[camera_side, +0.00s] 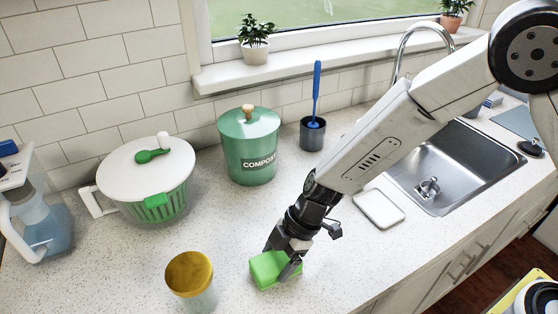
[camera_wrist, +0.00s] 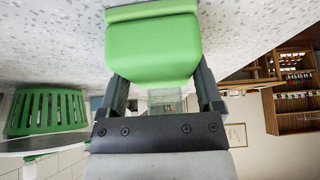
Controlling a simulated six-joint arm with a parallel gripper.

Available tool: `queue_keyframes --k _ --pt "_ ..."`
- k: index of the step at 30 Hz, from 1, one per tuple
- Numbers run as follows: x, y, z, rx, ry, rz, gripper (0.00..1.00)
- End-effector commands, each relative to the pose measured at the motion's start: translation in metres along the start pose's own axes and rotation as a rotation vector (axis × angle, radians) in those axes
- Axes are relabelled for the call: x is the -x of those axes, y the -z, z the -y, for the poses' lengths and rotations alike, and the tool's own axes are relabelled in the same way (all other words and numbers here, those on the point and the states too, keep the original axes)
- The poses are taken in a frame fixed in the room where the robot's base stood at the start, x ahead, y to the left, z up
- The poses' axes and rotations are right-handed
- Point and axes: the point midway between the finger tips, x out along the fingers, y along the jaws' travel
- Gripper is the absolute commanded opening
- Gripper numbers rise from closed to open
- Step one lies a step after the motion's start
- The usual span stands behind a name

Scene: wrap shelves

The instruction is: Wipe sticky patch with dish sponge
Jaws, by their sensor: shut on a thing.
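A green dish sponge (camera_side: 270,269) is at the front middle of the speckled counter in the side view. My gripper (camera_side: 290,262) is shut on the sponge from above, and the sponge is at or very near the counter surface. In the wrist view the sponge (camera_wrist: 152,50) sits between the two dark fingers of my gripper (camera_wrist: 160,88), its far face toward the counter. I cannot make out a sticky patch in either view; it may be hidden under the sponge or my gripper.
A jar with a yellow-brown lid (camera_side: 189,273) stands just left of the sponge. A white-lidded salad spinner (camera_side: 148,175), green compost bin (camera_side: 249,150) and dark brush holder (camera_side: 312,134) stand behind. A white tray (camera_side: 379,209) lies right, before the sink (camera_side: 455,165). Counter between bin and sponge is clear.

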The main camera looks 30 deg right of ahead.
Motion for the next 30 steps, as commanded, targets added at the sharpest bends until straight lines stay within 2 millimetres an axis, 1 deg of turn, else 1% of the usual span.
queue_keyframes --k 13,30 --pt "-0.021 0.035 0.001 0.002 0.002 0.001 0.29" --pt "0.006 -0.011 0.001 -0.002 0.001 0.001 0.29"
